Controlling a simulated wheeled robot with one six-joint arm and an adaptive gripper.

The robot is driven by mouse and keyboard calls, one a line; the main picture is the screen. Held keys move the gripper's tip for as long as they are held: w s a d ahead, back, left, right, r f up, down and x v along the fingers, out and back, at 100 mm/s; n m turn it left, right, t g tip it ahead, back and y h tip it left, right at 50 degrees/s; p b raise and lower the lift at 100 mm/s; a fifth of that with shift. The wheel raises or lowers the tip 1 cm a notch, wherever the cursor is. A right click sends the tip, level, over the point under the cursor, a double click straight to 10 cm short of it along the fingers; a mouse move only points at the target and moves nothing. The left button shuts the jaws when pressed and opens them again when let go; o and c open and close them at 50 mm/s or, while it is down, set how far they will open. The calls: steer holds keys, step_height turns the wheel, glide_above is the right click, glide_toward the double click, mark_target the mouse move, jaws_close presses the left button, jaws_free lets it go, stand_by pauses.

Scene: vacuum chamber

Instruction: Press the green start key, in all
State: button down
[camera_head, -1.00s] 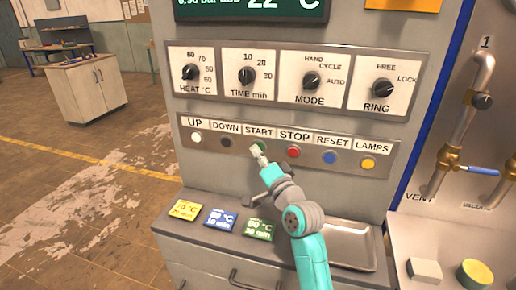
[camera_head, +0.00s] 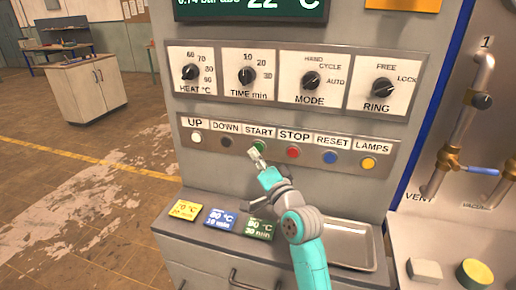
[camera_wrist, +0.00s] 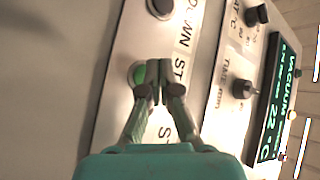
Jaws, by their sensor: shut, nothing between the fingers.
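The green start key (camera_head: 259,145) sits under the START label on the panel's key row, between the black DOWN key and the red STOP key. My gripper (camera_head: 254,154) is shut and empty, with its tips just below and left of the key in the head view, partly in front of it. In the wrist view the green key (camera_wrist: 138,73) shows right beside the closed fingertips (camera_wrist: 156,93), which cover part of its edge. The tips seem slightly apart from the key; the exact gap cannot be told.
The red STOP key (camera_head: 293,153) and black DOWN key (camera_head: 227,142) flank the start key. Dials stand above, with the HEAT dial (camera_head: 190,72) at left. A metal tray (camera_head: 348,245) and coloured cards (camera_head: 220,219) lie on the ledge below. The display (camera_head: 250,8) is lit.

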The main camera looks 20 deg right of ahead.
steer(key=s+a, duration=0.1)
steer(key=s, duration=0.1)
steer(key=s+a, duration=0.2)
stand_by(0.6)
stand_by(0.6)
steer(key=s+d+f+n+g+h, duration=0.1)
steer(key=s+f+n+g+h, duration=0.15)
steer(key=s+f, duration=1.95)
steer(key=s+f+n+g, duration=0.2)
steer(key=s+n, duration=0.5)
steer(key=s, duration=2.2)
steer(key=shift+s+g, duration=0.35)
steer(key=shift+g, duration=0.2)
